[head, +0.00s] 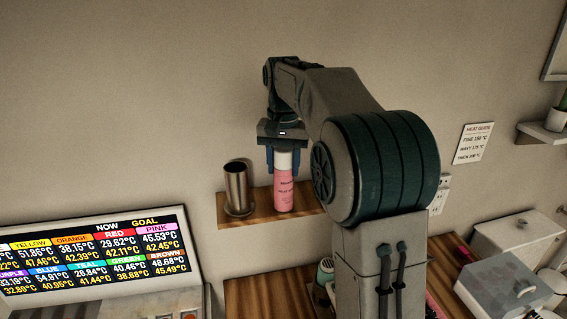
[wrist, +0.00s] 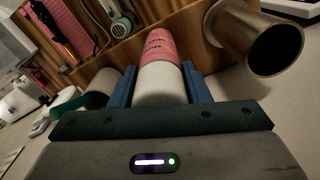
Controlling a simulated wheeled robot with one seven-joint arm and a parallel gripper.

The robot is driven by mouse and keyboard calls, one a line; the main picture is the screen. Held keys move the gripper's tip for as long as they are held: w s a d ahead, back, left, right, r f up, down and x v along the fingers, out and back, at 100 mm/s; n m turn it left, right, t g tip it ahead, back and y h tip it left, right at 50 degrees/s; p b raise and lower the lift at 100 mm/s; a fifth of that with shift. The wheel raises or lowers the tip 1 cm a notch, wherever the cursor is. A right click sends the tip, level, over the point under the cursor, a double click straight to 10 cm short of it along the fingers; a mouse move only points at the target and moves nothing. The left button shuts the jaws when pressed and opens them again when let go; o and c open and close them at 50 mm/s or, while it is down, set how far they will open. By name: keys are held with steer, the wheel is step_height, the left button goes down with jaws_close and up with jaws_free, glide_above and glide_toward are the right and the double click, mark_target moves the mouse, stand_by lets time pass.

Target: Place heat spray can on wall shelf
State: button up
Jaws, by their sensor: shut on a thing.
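The heat spray can (head: 284,190) is pink with a white top and stands upright at the wooden wall shelf (head: 262,206). Its base appears to be on or just at the shelf surface; I cannot tell whether it touches. My gripper (head: 284,163) is above the shelf, shut on the can's white upper part. In the wrist view, the can (wrist: 161,47) lies between the two blue fingers (wrist: 160,88), which press on its sides. My arm hides the right end of the shelf.
A metal cup (head: 238,188) stands on the shelf just left of the can, and also shows in the wrist view (wrist: 262,42). A temperature display (head: 95,255) is at lower left. A wooden counter (head: 262,293) with a green-and-white hair tool (head: 325,270) lies below.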

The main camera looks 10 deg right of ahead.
steer(key=o, duration=1.1)
step_height(320, 180, up, 12)
steer(key=shift+f, duration=0.15)
steer(key=shift+r, duration=0.25)
